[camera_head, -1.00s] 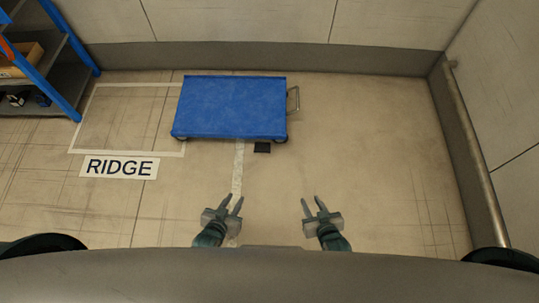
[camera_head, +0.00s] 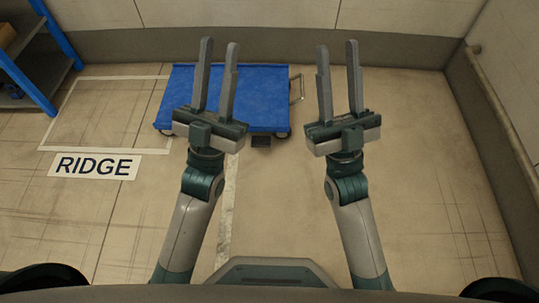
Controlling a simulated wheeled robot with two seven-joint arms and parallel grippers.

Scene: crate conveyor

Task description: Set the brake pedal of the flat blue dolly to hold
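The flat blue dolly (camera_head: 262,100) stands on the floor ahead, partly hidden behind my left gripper. Its small black brake pedal (camera_head: 261,141) sticks out at the near edge, towards the right. A metal handle (camera_head: 298,88) shows at its right side. My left gripper (camera_head: 219,62) is open and empty, raised in front of the dolly in the picture. My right gripper (camera_head: 337,58) is open and empty, to the right of the dolly. Neither visibly touches the dolly or the pedal.
A white-outlined floor area (camera_head: 92,112) lies at the left, and the dolly overlaps its right part. A RIDGE label (camera_head: 95,165) lies before it. A blue-framed shelf (camera_head: 35,75) stands at the far left. Walls close the back and right; the floor at right is clear.

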